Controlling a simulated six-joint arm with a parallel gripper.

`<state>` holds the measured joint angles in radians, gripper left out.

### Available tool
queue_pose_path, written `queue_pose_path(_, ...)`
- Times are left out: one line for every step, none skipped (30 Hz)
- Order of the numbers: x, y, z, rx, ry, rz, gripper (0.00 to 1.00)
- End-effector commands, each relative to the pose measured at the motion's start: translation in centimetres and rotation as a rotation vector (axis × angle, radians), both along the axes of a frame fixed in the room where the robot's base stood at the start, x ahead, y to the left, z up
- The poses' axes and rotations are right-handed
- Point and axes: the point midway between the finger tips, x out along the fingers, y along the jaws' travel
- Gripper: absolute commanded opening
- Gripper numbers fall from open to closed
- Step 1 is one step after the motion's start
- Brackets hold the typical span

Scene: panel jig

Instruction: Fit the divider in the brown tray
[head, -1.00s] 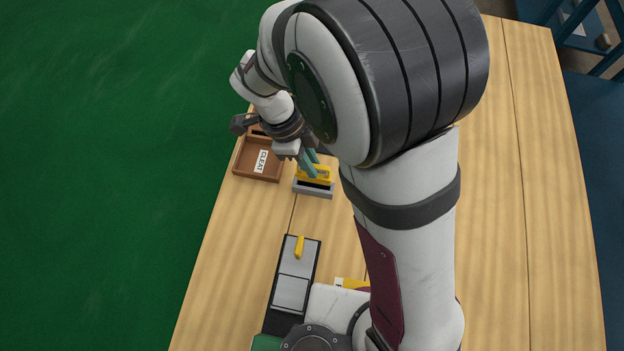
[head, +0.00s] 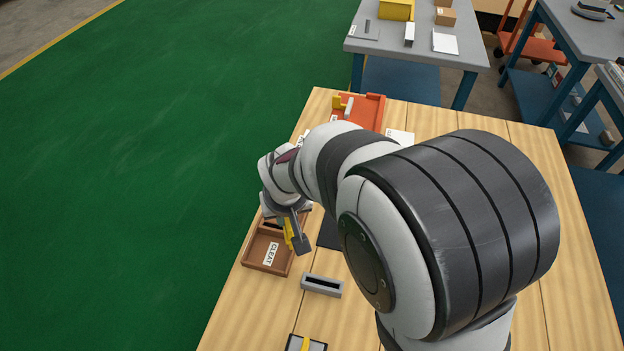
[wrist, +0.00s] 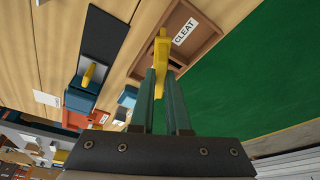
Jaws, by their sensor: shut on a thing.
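My gripper (head: 291,236) is shut on the yellow divider (head: 288,233) over the right side of the brown tray (head: 256,250). In the wrist view, my gripper's teal fingers (wrist: 162,72) pinch the divider (wrist: 161,48), whose far end overlaps the tray (wrist: 207,40) in the picture. The tray is open-topped, with a white CLEAT label (head: 270,254) inside. I cannot tell whether the divider touches the tray. My gripper and wrist hide part of the tray's far side in the head view.
A grey slotted block (head: 322,285) stands empty right of the tray's near side. An orange tray (head: 368,108) lies at the table's far end. A dark panel (head: 328,233) lies right of my gripper, partly hidden by my arm. Bare wood lies in front of the brown tray.

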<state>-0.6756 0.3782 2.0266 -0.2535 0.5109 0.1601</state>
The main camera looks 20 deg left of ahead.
Motion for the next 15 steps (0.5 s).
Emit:
queue_pose_path(0.5, 0.3, 0.2, 0.003, -0.001, 0.091, 0.00)
queue_pose_path(0.8, 0.6, 0.4, 0.003, -0.001, 0.159, 0.00)
queue_pose_path(1.2, 0.9, 0.6, 0.002, -0.001, 0.253, 0.00)
queue_pose_path(1.5, 1.2, 0.7, 0.001, -0.001, 0.324, 0.00)
queue_pose_path(1.8, 1.5, 0.9, 0.001, -0.002, 0.397, 0.00)
queue_pose_path(2.2, 1.9, 1.1, 0.002, -0.002, 0.493, 0.00)
queue_pose_path(2.5, 2.1, 1.3, 0.002, -0.001, 0.566, 0.00)
queue_pose_path(2.7, 2.4, 1.5, 0.002, -0.001, 0.636, 0.00)
queue_pose_path(3.1, 2.7, 1.7, 0.001, -0.001, 0.726, 0.00)
queue_pose_path(3.4, 3.0, 1.9, 0.002, -0.001, 0.788, 0.00)
queue_pose_path(3.6, 3.2, 2.1, 0.002, 0.000, 0.847, 0.00)
queue_pose_path(3.9, 3.4, 2.3, 0.000, -0.001, 0.916, 0.00)
queue_pose_path(4.1, 3.6, 2.4, 0.001, -0.001, 0.959, 0.00)
queue_pose_path(4.2, 3.7, 2.5, -0.001, -0.001, 0.995, 0.00)
queue_pose_path(4.3, 3.8, 2.6, -0.001, -0.001, 1.032, 0.00)
